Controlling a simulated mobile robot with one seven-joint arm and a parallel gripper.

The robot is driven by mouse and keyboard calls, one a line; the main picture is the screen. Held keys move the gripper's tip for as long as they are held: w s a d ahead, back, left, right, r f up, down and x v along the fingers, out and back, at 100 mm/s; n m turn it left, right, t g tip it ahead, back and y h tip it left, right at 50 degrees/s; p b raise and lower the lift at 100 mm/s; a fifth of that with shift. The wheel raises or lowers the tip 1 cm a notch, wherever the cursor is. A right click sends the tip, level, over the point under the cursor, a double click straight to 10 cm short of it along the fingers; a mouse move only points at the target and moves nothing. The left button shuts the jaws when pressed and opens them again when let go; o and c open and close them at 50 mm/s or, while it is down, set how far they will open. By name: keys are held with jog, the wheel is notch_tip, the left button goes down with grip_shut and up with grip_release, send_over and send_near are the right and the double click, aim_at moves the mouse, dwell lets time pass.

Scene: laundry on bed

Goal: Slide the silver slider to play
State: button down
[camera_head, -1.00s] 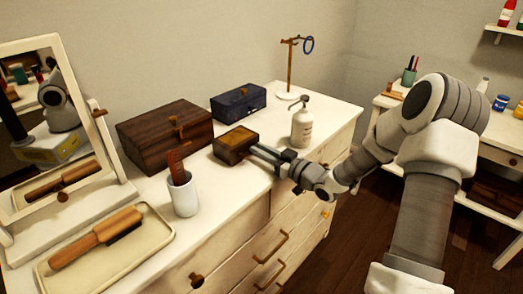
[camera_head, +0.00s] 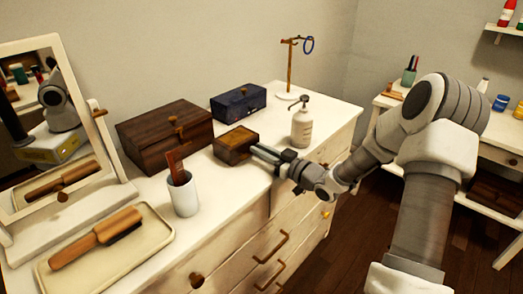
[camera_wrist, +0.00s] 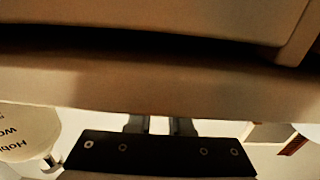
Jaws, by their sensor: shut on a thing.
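A small brown wooden box (camera_head: 236,144) with a lighter top panel sits on the white dresser top. My gripper (camera_head: 258,150) reaches it from the right, with its fingertips at the box's right side. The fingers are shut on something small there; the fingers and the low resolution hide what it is. I cannot make out the silver slider or any play mark. In the wrist view, the two fingers (camera_wrist: 158,125) show only in part beyond the dark gripper plate, and their tips are hidden against a brown surface.
A white pump bottle (camera_head: 302,125) stands close behind my gripper. A dark wooden chest (camera_head: 165,137), a blue box (camera_head: 238,103) and a ring stand (camera_head: 290,70) are behind. A white cup (camera_head: 184,197) with a comb, a brush tray (camera_head: 135,255) and a mirror are left.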

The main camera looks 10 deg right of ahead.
dwell(0.4)
jog(key=shift+w+d, duration=0.55)
jog(key=shift+d, duration=0.25)
jog(key=c, duration=0.8)
grip_release()
jog(key=p+v, duration=0.2)
jog(key=v, duration=1.5)
jog(key=shift+s, duration=0.25)
jog(key=shift+w, duration=0.1)
